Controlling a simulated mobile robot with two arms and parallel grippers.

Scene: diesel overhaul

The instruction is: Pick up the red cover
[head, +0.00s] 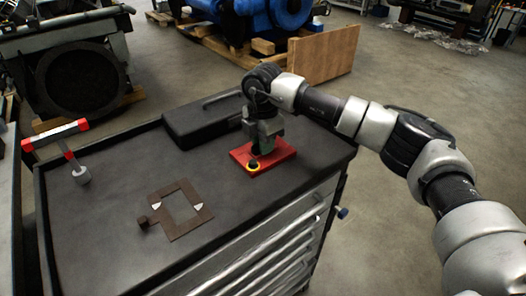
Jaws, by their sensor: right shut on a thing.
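The red cover (276,158) is a flat red plate near the right side of the dark tool cabinet's top (120,190). My left gripper is not in view.
A brown square frame (168,227) with a cut-out lies front left of the cover. A black case (185,128) lies behind it. A red and white T-shaped piece (62,140) stands at the left edge. Cabinet drawers with handles (285,240) face the front right.

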